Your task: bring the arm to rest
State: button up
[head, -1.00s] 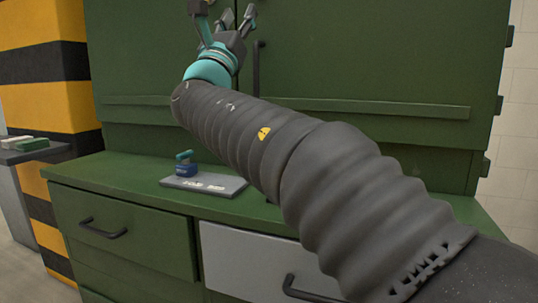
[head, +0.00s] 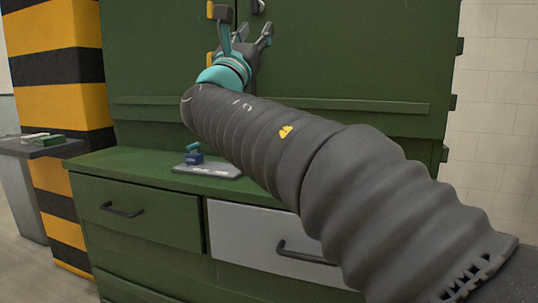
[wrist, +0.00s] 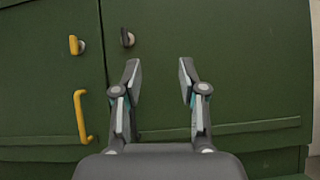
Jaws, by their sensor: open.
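My gripper (head: 246,36) is raised in front of the green cabinet (head: 340,60), at the top of the head view. In the wrist view my gripper (wrist: 158,75) shows both fingers spread apart with nothing between them. Behind the fingers is the plain green door face (wrist: 240,70). My arm stretches from the lower right to the upper left of the head view and hides part of the cabinet and counter.
A yellow handle (wrist: 82,116), a yellow knob (wrist: 75,45) and a dark knob (wrist: 127,38) are on the cabinet. A grey plate (head: 215,170) with a small blue-teal object (head: 193,155) lies on the green counter (head: 120,160). A striped pillar (head: 60,60) stands left.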

jog(key=s+d+f+m+g, duration=0.4)
jog(key=d+f+m+g, duration=0.25)
jog(key=d+f, duration=0.5)
jog(key=s+d+f+m+g, duration=0.3)
jog(key=d+f+m+g, duration=0.2)
jog(key=d+f+m, duration=0.45)
jog(key=s+a+f+m+g+y, duration=0.1)
jog(key=s+f+m+g+y, duration=0.2)
jog(key=s+f+m, duration=0.4)
jog(key=s+a+f+m+g+y+p, duration=0.1)
jog(key=s+f+m+g+y, duration=0.2)
jog(key=s+f, duration=1.2)
notch_tip(320, 180, down, 8)
jog(key=m+y, duration=0.3)
jog(key=m, duration=0.1)
jog(key=shift+s+a+m+g, duration=0.15)
jog(key=shift+s+m+g, duration=0.1)
jog(key=shift+m+g, duration=0.15)
jog(key=shift+f, duration=0.1)
